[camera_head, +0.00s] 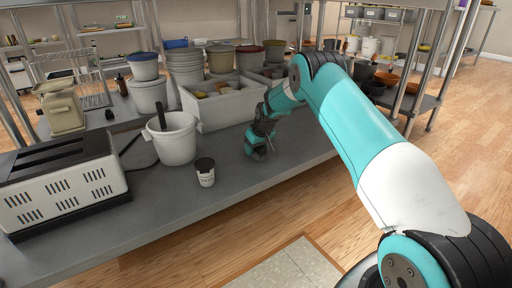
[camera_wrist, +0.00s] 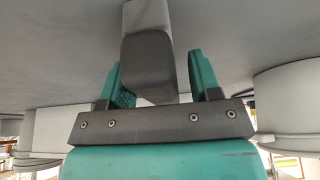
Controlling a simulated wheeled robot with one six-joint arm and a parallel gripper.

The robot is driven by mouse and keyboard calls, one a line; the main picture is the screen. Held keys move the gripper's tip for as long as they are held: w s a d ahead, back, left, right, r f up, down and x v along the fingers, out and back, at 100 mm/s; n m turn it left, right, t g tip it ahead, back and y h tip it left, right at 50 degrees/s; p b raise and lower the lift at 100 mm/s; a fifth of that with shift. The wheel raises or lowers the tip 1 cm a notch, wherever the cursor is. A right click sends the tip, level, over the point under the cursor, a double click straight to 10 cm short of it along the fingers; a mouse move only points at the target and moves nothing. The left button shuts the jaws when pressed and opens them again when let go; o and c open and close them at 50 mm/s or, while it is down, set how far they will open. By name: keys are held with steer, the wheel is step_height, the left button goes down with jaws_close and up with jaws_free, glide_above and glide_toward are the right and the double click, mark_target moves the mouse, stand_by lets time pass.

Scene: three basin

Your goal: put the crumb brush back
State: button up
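My gripper (camera_head: 257,150) is low over the grey worktop, in front of the white bin. In the wrist view my gripper (camera_wrist: 159,80) has its two teal fingers apart. A dark grey block with a lighter grey part, probably the crumb brush (camera_wrist: 147,58), shows between and beyond the fingers. It sits nearer the left finger, and a gap shows at the right finger. I cannot tell whether either finger touches it. In the head view this item is mostly hidden by my gripper.
A white bucket (camera_head: 173,145) with a black handle sticking out stands left of my gripper. A small black-lidded cup (camera_head: 205,174) stands in front. A white bin (camera_head: 221,113) and stacked tubs (camera_head: 186,68) are behind. A toaster (camera_head: 62,188) is at left. The front right worktop is clear.

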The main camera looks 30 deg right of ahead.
steer(key=shift+b, duration=0.65)
steer(key=p+v, duration=1)
steer(key=v, duration=0.7)
steer(key=shift+r, duration=0.4)
